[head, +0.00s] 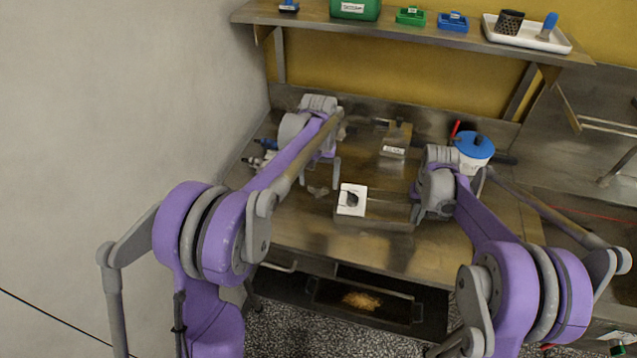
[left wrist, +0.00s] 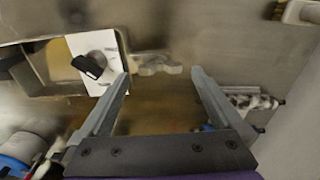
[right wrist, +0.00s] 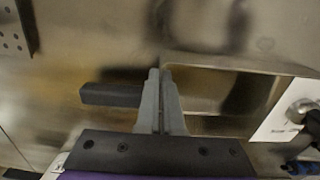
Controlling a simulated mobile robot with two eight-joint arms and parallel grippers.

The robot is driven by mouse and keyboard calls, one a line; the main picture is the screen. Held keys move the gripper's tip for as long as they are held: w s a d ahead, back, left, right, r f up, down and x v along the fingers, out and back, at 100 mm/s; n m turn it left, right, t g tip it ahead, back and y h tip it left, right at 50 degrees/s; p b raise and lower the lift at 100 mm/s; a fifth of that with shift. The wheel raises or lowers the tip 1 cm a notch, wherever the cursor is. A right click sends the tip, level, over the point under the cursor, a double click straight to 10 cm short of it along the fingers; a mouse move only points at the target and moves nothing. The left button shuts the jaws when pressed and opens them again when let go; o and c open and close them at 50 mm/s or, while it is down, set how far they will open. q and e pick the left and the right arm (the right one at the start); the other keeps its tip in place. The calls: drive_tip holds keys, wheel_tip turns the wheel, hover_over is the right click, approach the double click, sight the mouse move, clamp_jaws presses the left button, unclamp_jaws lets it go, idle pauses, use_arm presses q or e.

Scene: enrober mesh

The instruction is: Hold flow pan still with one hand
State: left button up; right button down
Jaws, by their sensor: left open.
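The flow pan (head: 378,222), a shallow metal pan, sits on the steel bench in the head view. My left gripper (head: 320,172) is open and empty, left of the pan. Its fingers (left wrist: 160,76) show apart in the left wrist view.
Small grey pieces (head: 318,191) lie below my left gripper. A labelled metal block (head: 396,140) and a blue-lidded pot (head: 474,147) stand farther back. A shelf (head: 400,32) with bins runs above. A dark tray (head: 362,300) is below the bench's front.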

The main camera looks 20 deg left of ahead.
sight(319, 187)
use_arm(q)
wheel_tip(319, 187, up, 10)
idle(0.3)
use_arm(e)
drive_tip(key=c, duration=1)
unclamp_jaws()
drive_tip(key=shift+r, duration=0.1)
